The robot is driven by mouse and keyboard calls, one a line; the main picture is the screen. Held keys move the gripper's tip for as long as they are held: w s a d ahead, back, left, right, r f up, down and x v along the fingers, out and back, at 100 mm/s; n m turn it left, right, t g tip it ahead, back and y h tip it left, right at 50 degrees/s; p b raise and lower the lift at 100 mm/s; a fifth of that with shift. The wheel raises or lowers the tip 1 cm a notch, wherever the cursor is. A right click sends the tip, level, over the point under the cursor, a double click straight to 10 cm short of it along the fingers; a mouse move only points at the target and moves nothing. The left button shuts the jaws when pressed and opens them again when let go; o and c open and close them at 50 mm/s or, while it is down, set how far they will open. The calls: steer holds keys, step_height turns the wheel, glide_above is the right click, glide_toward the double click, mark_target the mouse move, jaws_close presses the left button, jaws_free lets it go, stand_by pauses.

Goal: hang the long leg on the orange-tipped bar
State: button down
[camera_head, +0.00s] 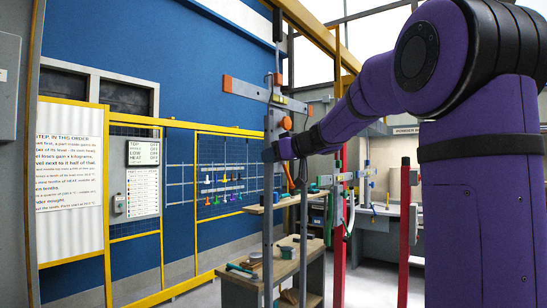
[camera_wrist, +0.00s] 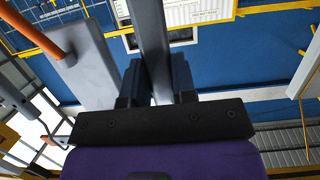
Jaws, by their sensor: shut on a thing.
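My gripper (camera_head: 271,153) is shut on a long grey bar, which looks like the long leg (camera_head: 268,225). The leg hangs upright in the head view, reaching well below the fingers. In the wrist view the leg (camera_wrist: 151,35) runs up from between the dark fingers (camera_wrist: 157,85). A grey crossbar with an orange tip (camera_head: 228,84) slopes across the stand above my gripper in the head view. I cannot tell whether the leg touches the bar.
A wooden bench (camera_head: 243,290) with tools stands below and behind the leg. Red posts (camera_head: 404,230) stand to the right. A yellow-framed mesh rack (camera_head: 220,175) with coloured hooks and a blue wall are behind. My purple arm covers the right side.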

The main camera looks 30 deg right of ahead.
steer(key=shift+w+a, duration=0.25)
steer(key=shift+w, duration=0.45)
steer(key=shift+w+a, duration=0.25)
steer(key=shift+w, duration=0.4)
steer(key=shift+w+a, duration=0.25)
steer(key=shift+w, duration=0.45)
stand_by(0.9)
stand_by(0.5)
steer(key=shift+f, duration=1.1)
steer(key=c, duration=0.8)
jaws_free()
steer(key=shift+c, duration=0.2)
steer(key=shift+f, duration=0.1)
steer(key=v, duration=0.8)
steer(key=shift+a, duration=0.15)
